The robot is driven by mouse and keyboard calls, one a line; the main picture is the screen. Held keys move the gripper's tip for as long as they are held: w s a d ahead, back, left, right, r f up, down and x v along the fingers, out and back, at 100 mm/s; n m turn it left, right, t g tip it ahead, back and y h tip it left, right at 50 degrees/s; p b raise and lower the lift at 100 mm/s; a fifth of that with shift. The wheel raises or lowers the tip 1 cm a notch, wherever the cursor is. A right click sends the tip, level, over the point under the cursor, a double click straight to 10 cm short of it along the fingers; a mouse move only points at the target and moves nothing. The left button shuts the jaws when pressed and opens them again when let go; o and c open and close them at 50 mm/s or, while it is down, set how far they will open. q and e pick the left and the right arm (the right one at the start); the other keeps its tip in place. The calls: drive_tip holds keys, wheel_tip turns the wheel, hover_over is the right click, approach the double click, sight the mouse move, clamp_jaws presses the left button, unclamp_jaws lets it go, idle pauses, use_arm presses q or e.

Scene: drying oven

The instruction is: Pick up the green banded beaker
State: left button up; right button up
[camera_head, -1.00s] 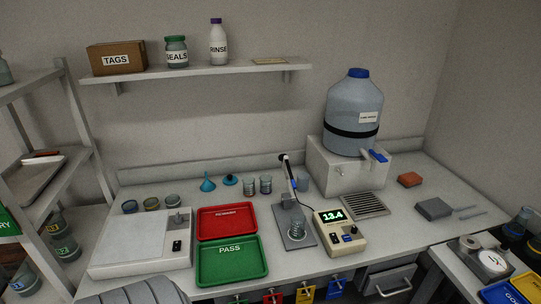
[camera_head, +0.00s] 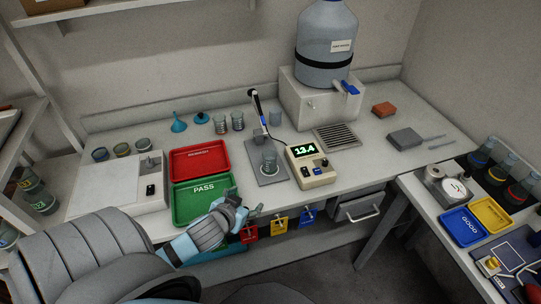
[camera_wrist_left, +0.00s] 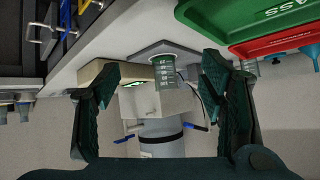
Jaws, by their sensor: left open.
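The beaker with a green band (camera_head: 269,161) stands on the grey plate of the probe stand, left of the meter reading 13.4. It also shows in the left wrist view (camera_wrist_left: 162,73), upside down in that picture, with white graduation marks on its green band. My left gripper (camera_head: 250,208) is in front of the bench beside the green PASS tray, nearer the front edge than the beaker. In the wrist view its two fingers are wide apart and the beaker appears between them, farther away and untouched. My right gripper is not in view.
The probe (camera_head: 256,106) on its arm rises behind the beaker. The meter (camera_head: 309,165) stands close on its right. The green PASS tray (camera_head: 184,218) and red tray (camera_head: 176,160) lie on its left. Other beakers (camera_head: 237,121) stand farther back.

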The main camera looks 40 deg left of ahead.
sight(272, 152)
use_arm(q)
drive_tip(key=w+a+r+t, duration=0.3)
drive_tip(key=w+a+r, duration=0.1)
drive_tip(key=w, duration=0.3)
drive_tip(key=shift+h, duration=0.4)
drive_tip(key=b+x, duration=0.3)
drive_tip(key=x, duration=1)
drive_tip(key=shift+w+b, duration=0.35)
drive_tip(key=shift+w, duration=0.05)
drive_tip(key=shift+d, duration=0.1)
drive_tip(key=shift+r+t, duration=0.1)
drive_tip(key=shift+t, duration=0.2)
drive_tip(key=c, duration=1.4)
drive_tip(key=shift+c, duration=0.2)
drive_tip(key=shift+r, duration=0.15)
